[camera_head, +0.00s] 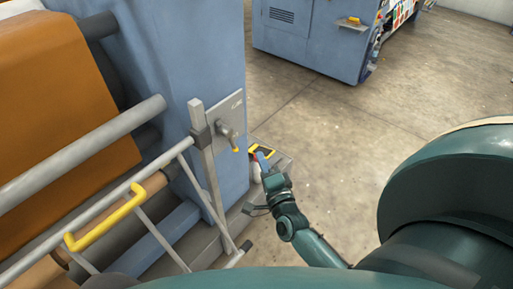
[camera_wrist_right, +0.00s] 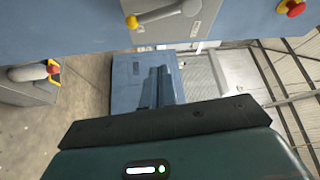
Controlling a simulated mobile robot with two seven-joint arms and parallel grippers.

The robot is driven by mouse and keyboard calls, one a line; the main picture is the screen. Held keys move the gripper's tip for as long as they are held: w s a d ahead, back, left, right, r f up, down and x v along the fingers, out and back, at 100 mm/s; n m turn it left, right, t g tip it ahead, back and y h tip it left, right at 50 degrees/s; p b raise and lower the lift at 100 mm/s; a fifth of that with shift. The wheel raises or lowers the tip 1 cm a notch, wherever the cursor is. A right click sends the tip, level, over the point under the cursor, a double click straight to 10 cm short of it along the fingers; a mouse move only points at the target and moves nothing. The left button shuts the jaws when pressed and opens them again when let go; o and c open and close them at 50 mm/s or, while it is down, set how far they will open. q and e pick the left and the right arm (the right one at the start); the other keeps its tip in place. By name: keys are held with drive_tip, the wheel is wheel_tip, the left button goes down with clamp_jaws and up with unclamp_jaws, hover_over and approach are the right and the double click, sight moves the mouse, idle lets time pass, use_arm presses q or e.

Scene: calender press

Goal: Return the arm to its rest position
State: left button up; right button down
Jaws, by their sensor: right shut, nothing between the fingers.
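My right gripper (camera_head: 264,161) is at the middle of the head view, beside the corner of the blue machine. It is shut and empty. Its arm runs down to the lower right. The grey lever (camera_head: 226,132) with a yellow-orange tip is on a metal plate (camera_head: 234,106) on the machine, up and left of the gripper and apart from it. The lever also shows at the top of the right wrist view (camera_wrist_right: 165,15). My left gripper is not in view.
A grey rail frame (camera_head: 205,155) with a yellow handle (camera_head: 105,222) stands at the left by an orange roll (camera_head: 55,100). A yellow-and-black item (camera_head: 262,149) lies close behind the gripper. A second blue machine (camera_head: 310,35) stands behind. Open concrete floor (camera_head: 350,130) lies right.

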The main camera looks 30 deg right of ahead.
drive_tip(key=shift+v, duration=0.8)
